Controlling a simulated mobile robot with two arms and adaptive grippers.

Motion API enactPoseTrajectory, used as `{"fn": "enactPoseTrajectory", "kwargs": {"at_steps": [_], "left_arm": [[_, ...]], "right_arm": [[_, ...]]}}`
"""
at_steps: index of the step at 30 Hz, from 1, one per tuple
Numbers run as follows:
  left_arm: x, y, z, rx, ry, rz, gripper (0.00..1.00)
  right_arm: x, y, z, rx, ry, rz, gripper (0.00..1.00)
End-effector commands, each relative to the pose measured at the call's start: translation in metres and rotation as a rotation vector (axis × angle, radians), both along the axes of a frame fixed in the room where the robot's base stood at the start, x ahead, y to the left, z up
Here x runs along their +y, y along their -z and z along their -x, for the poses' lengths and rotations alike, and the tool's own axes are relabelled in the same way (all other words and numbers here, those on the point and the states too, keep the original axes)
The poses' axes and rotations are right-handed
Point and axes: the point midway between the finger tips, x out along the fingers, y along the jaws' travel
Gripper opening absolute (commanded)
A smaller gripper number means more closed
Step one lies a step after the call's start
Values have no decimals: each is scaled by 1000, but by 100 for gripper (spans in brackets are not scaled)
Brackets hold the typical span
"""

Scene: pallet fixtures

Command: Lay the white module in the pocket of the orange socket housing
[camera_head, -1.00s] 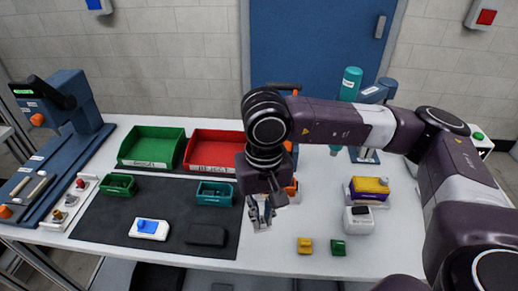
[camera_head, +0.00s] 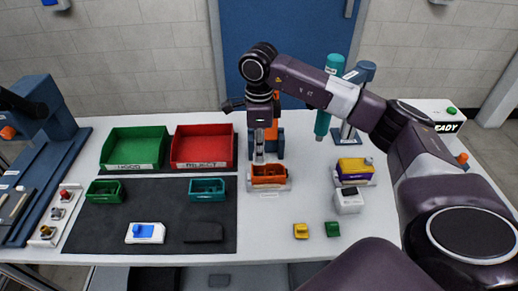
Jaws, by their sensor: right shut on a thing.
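The orange socket housing (camera_head: 268,181) sits upright on a pale fixture right of the dark mat, its top pocket facing up. My right gripper (camera_head: 260,158) points down just behind and above the housing's left part. It is shut on a small pale piece, which I take to be the white module; it is mostly hidden between the fingers and hard to outline. I cannot tell whether that piece touches the housing. My left gripper is not in view.
A red bin (camera_head: 203,165) and a green bin (camera_head: 115,165) stand at the left. A purple-and-yellow assembly (camera_head: 354,168) and a white block (camera_head: 349,203) stand at the right. Yellow (camera_head: 301,231) and green (camera_head: 332,229) pieces lie in front. The table between them is bare.

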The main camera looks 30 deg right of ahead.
Motion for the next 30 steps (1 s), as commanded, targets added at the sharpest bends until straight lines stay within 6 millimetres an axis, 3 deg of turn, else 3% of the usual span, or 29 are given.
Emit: {"fn": "enactPoseTrajectory", "kwargs": {"at_steps": [16,30], "left_arm": [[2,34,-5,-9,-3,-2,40],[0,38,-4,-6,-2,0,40]], "right_arm": [[0,51,0,-1,-4,1,0],[0,57,0,0,-5,0,0]]}}
